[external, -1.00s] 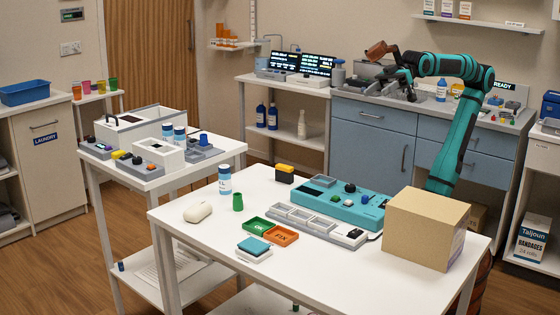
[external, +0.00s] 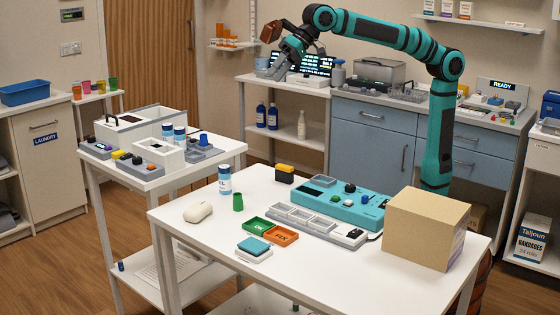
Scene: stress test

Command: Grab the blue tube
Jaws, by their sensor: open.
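A small blue tube-like piece (external: 203,139) stands upright at the right end of the grey equipment on the white side table. Another small blue piece (external: 121,266) is on that table's lower shelf; I cannot tell which of the two is the blue tube. My gripper (external: 270,68) is open and empty, high in the air in front of the screens, pointing down and left. In the picture it is above and right of the side table, well apart from both blue pieces.
White bottles with blue labels (external: 180,135) stand close to the upper blue piece, beside a white box (external: 158,154). The front table (external: 180,235) holds a green cup (external: 238,201), a teal device (external: 340,199) and a cardboard box (external: 425,228).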

